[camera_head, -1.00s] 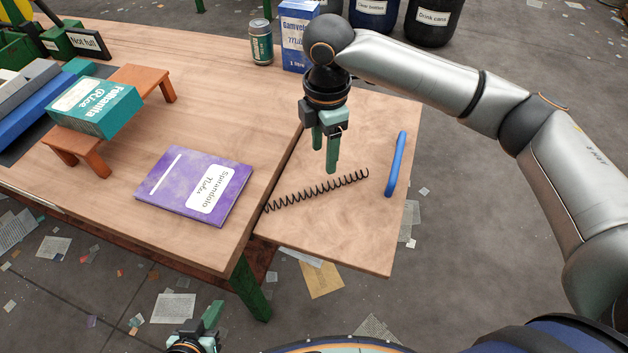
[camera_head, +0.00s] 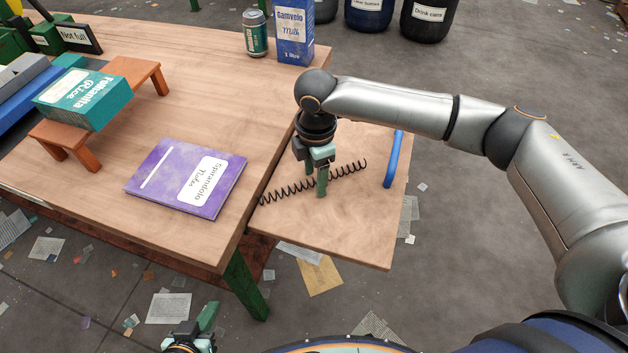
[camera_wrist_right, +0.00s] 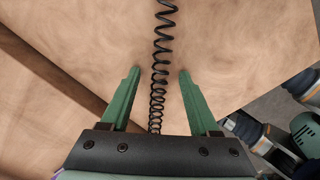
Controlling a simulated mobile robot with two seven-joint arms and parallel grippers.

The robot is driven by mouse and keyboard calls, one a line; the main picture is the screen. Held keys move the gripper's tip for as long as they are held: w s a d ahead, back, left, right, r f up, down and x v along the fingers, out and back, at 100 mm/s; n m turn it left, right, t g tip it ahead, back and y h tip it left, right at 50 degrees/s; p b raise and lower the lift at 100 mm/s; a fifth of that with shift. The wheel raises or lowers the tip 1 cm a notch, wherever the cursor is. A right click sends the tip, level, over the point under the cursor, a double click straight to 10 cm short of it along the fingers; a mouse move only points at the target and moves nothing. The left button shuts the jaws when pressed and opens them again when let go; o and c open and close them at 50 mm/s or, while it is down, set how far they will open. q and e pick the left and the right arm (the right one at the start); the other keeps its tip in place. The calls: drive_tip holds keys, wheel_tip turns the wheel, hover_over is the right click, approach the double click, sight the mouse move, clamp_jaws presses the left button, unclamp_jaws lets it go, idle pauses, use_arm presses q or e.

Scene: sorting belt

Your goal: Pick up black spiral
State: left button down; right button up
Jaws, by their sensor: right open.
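The black spiral (camera_head: 346,171) lies on the wooden side board (camera_head: 330,240), running from lower left to upper right in the head view. My right gripper (camera_head: 315,183) is down over its middle, its green fingers partly hiding it. In the right wrist view the spiral (camera_wrist_right: 161,72) runs between the two open fingertips of my right gripper (camera_wrist_right: 160,70), with a gap on each side. I see no contact with the fingers. My left gripper (camera_head: 205,328) shows only in part at the bottom edge, away from the spiral.
A blue handle (camera_head: 393,160) is on the board's right side. A purple notebook (camera_head: 187,178), a teal rice box (camera_head: 84,100) on an orange stand (camera_head: 84,157), a can (camera_head: 255,34) and a milk carton (camera_head: 294,32) are on the main table. The board's front is clear.

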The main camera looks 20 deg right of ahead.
clamp_jaws()
idle(0.4)
drive_tip(key=shift+r, duration=0.15)
